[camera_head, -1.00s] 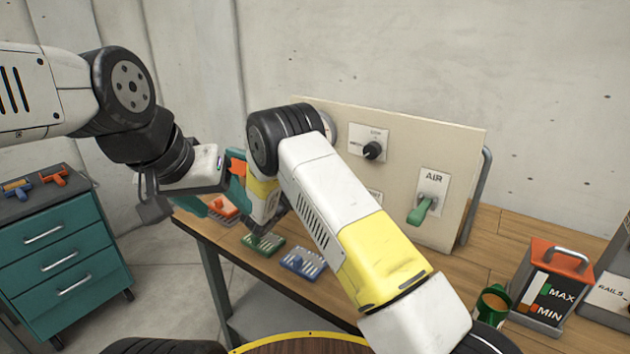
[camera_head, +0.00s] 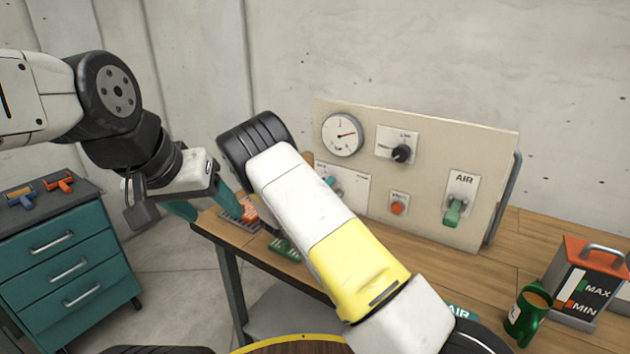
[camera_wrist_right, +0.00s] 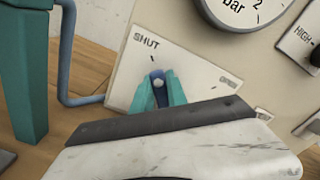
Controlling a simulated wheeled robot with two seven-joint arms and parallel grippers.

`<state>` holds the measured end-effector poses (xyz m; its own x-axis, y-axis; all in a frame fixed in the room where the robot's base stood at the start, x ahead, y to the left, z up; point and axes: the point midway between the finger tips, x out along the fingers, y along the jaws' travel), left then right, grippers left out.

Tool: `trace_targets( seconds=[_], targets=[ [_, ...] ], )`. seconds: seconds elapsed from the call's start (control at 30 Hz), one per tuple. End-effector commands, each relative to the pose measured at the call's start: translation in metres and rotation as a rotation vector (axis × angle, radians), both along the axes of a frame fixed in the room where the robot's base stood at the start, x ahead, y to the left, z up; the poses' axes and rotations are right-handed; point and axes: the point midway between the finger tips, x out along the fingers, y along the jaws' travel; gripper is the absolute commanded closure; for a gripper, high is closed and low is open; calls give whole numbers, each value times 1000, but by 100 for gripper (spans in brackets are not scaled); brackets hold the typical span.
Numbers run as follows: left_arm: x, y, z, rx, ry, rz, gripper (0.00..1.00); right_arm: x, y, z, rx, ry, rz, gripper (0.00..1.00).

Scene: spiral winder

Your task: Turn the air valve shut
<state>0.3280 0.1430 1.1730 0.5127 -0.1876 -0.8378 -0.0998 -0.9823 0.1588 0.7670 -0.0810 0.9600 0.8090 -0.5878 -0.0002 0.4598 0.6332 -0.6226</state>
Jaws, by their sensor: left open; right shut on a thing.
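The air valve's plate, marked SHUT at upper left and OPEN at right, fills the middle of the right wrist view (camera_wrist_right: 205,85); in the head view it shows partly behind my right arm (camera_head: 352,186). A small blue handle (camera_wrist_right: 157,77) stands on it near the word SHUT. My right gripper (camera_wrist_right: 157,92) has its teal fingers shut on this handle, hiding most of it. In the head view my right arm covers most of that gripper. My left gripper (camera_head: 207,212) is open and empty, by the bench's left corner, apart from the valve.
A teal drawer cabinet (camera_head: 65,265) stands at left.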

Motion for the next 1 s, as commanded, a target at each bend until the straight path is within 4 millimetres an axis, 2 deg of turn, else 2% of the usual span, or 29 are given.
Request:
trace_targets(
  seconds=[0.23,0.7,0.73,0.83,1.0],
  targets=[
    [0,0,0,0,0,0,38,1,-7,-3,-54,38,1,100],
    [0,0,0,0,0,0,38,1,-7,-4,-64,48,3,100],
    [0,0,0,0,0,0,38,1,-7,-4,-64,48,3,80],
    [0,0,0,0,0,0,38,1,-7,-4,-64,47,2,60],
    [0,0,0,0,0,0,38,1,-8,-3,-63,46,1,60]
  ],
)
